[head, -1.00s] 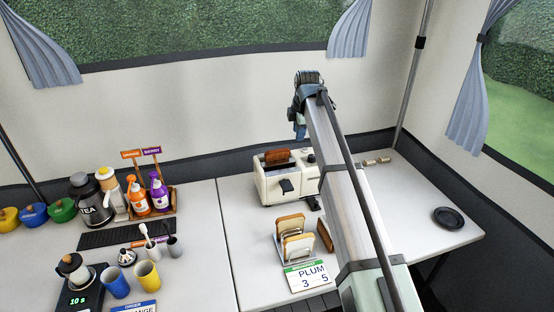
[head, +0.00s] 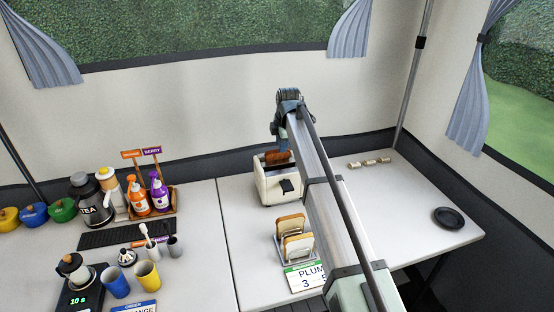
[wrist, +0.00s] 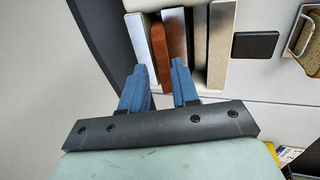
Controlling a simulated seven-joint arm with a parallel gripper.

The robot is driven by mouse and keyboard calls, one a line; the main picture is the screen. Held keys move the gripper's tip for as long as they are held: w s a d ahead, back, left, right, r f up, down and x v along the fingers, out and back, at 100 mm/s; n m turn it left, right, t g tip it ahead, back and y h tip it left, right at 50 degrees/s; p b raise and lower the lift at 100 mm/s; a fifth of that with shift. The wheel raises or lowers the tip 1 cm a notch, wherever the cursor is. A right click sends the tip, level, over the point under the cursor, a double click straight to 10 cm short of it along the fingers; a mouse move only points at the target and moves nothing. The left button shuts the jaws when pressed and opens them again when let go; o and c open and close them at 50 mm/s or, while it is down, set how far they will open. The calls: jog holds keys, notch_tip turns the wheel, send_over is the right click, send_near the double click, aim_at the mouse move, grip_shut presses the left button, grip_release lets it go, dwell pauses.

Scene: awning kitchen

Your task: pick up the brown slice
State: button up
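The brown slice (head: 278,156) stands upright in a slot of the white toaster (head: 276,185), its top sticking out. In the wrist view the brown slice (wrist: 161,55) shows as a brown strip in the toaster slot. My gripper (head: 281,146) is above the toaster at the slice's top. In the wrist view the two blue fingers of my gripper (wrist: 160,70) are apart, with the slice's line running between them. The fingers look empty. Whether they touch the slice cannot be told.
A rack (head: 294,238) with pale bread slices stands in front of the toaster, beside a PLUM card (head: 304,278). Bottles in a wooden caddy (head: 152,200) stand to the left. Small rolls (head: 368,162) and a black plate (head: 448,217) lie to the right.

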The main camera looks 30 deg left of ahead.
aim_at(279, 157)
jog(key=shift+s+x, duration=0.15)
jog(key=shift+x, duration=1.15)
jog(key=shift+s+x, duration=0.2)
jog(key=shift+x, duration=1.1)
jog(key=shift+a, duration=0.15)
jog(key=c, duration=0.5)
